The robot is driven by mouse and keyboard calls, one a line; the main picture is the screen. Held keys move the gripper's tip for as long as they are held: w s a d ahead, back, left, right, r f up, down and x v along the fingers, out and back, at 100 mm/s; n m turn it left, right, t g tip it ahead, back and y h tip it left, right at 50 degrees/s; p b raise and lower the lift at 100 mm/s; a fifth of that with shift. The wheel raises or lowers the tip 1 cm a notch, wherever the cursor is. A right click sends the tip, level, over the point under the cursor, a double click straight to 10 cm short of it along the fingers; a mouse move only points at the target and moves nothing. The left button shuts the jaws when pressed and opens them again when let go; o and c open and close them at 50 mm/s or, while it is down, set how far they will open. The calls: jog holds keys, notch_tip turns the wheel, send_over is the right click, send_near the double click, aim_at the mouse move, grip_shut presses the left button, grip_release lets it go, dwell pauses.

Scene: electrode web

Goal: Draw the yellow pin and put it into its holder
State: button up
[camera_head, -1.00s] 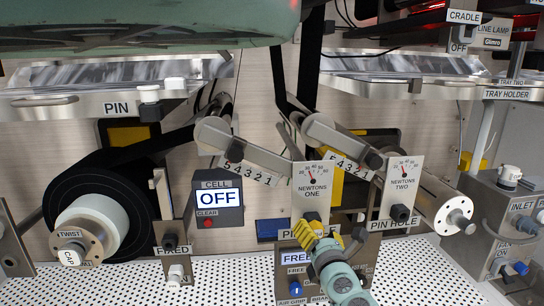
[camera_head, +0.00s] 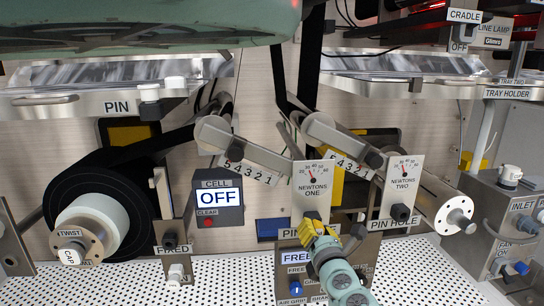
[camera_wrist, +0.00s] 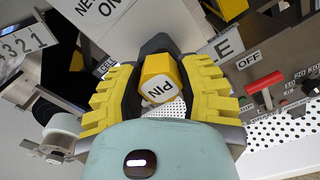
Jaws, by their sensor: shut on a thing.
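The yellow pin (camera_wrist: 158,72) shows in the wrist view between my yellow ribbed fingers, its white end marked PIN facing the camera. My gripper (camera_wrist: 158,95) is shut on it. In the head view my gripper (camera_head: 318,233) is at the lower middle, in front of the plate below the NEWTONS ONE gauge (camera_head: 312,185). My fingers hide the pin there, and I cannot tell whether it is still in a hole. A plate labelled PIN HOLE (camera_head: 393,224) is to the right. A PIN label (camera_head: 117,106) marks the upper left; I cannot tell which place is the holder.
A panel reading FREE (camera_head: 297,257) with knobs is just below my gripper. A black web roll (camera_head: 95,220) is far left, a metal roller (camera_head: 445,212) at right. The perforated floor (camera_head: 225,285) is partly clear.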

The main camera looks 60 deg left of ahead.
grip_shut()
jog(key=shift+s+d, duration=0.3)
jog(key=shift+d, duration=0.35)
dwell(0.4)
jog(key=shift+v, duration=1.85)
jog(key=shift+x, duration=1.2)
jog(key=shift+b+x, duration=0.35)
jog(key=shift+x, duration=0.95)
